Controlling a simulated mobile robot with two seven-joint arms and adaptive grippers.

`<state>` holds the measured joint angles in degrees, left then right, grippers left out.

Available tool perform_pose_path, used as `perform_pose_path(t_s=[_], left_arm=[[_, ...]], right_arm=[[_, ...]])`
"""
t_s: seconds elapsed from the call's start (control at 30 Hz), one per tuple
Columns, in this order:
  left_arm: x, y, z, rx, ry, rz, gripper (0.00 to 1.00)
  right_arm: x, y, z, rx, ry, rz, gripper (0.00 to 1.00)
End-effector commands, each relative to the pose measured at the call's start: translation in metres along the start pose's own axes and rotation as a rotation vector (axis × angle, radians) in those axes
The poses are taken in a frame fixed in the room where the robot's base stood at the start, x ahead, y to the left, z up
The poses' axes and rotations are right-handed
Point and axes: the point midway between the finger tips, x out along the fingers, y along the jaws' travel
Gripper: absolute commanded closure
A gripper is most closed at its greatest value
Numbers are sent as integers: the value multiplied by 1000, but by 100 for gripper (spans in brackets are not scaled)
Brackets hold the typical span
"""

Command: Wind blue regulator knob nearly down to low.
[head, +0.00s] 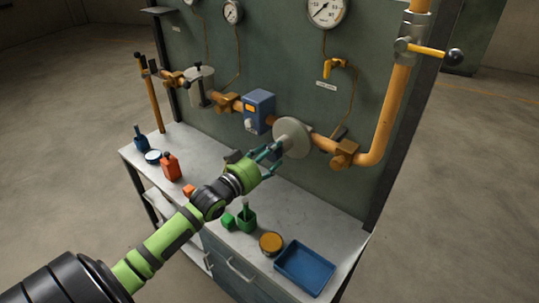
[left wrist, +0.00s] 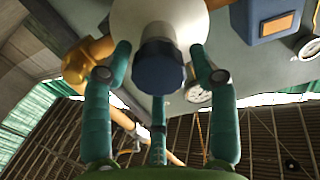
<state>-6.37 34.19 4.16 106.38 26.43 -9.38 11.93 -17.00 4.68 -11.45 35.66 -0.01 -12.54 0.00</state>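The regulator (head: 293,136), a pale grey round body, sits in the orange pipe run on the panel. Its dark blue knob (left wrist: 158,72) faces my left wrist camera. In the head view the knob is mostly hidden by the fingers. My left gripper (head: 277,150) reaches up to the regulator from the lower left. In the left wrist view its teal fingers (left wrist: 160,65) stand apart on both sides of the knob, with gaps visible, and a third finger is below it. The gripper is open and holds nothing. My right gripper is not in view.
A blue box (head: 259,108) sits on the pipe left of the regulator. A pressure gauge (head: 327,11) and a yellow-handled valve (head: 432,51) are above. The bench (head: 312,215) carries an orange bottle (head: 171,166), green containers (head: 246,220), a yellow-lidded jar (head: 271,243) and a blue tray (head: 305,267).

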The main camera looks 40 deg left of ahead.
Motion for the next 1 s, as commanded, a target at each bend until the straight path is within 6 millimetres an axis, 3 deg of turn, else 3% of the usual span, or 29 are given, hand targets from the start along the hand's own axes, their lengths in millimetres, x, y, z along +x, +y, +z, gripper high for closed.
perform_pose_path(t_s=[0.47, 1.0], left_arm=[[-9, 0, 2, -2, -5, 0, 30], [-100, 0, 2, -1, -5, 0, 30]], right_arm=[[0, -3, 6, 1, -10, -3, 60], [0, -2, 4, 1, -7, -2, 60]])
